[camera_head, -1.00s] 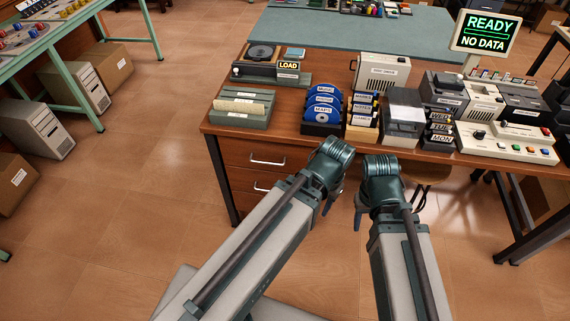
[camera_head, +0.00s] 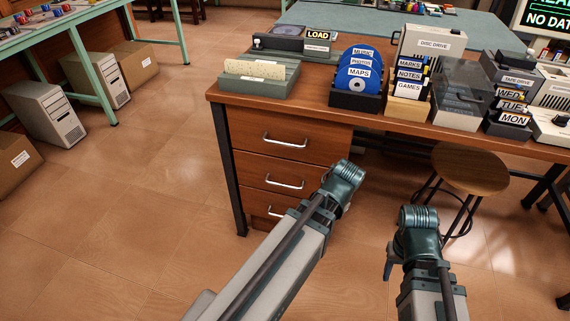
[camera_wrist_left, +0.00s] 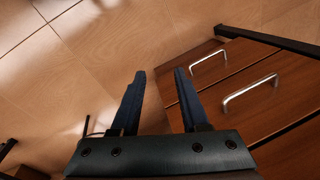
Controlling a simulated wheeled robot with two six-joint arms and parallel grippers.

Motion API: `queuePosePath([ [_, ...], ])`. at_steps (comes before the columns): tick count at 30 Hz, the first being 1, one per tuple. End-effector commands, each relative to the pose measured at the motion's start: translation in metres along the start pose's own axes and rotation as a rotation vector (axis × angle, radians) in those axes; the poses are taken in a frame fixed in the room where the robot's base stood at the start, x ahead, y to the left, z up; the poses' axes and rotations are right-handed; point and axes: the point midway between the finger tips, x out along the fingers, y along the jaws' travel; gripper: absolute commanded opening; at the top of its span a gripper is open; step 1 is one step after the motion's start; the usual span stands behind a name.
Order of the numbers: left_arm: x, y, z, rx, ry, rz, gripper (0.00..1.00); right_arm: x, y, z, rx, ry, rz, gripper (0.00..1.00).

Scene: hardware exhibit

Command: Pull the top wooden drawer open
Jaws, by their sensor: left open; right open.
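The top wooden drawer (camera_head: 250,126) sits under the left end of the desk in the head view and looks shut. Its silver handle (camera_head: 285,142) is in plain sight. My left arm's wrist is right of and below this handle, in front of the lower drawers, and hides its own fingers there. In the left wrist view my left gripper (camera_wrist_left: 160,74) is open and empty, left of two drawer handles, touching neither. I cannot tell which drawers those are. My right gripper (camera_head: 390,262) is open, low and right of the drawers, its fingers partly hidden.
A dark desk leg (camera_head: 230,170) stands left of the drawers. A round wooden stool (camera_head: 468,172) stands under the desk at right. The desk top holds disks (camera_head: 358,78), a card tray (camera_head: 258,86) and machines. The floor before the drawers is clear.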

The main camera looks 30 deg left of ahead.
Motion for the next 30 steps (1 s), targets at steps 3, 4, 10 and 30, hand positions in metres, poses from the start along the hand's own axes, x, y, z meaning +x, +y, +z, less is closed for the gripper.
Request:
queuePosePath([
  [3,0.041,-0.019,-0.011,0.028,-0.015,-0.140,0.45,0.044,-0.004,-0.003,-0.001,0.000,0.001,0.50],
  [4,0.044,-0.026,-0.014,0.042,-0.022,-0.194,0.45,0.050,-0.005,-0.003,-0.002,0.001,0.001,0.50],
  [10,0.015,-0.070,-0.036,0.133,-0.064,-0.561,0.45,0.057,-0.005,-0.003,-0.002,0.001,0.001,0.50],
  [30,-0.126,-0.088,-0.082,0.207,-0.106,-1.292,0.45,0.056,-0.005,-0.003,-0.002,0.001,0.001,0.50],
])
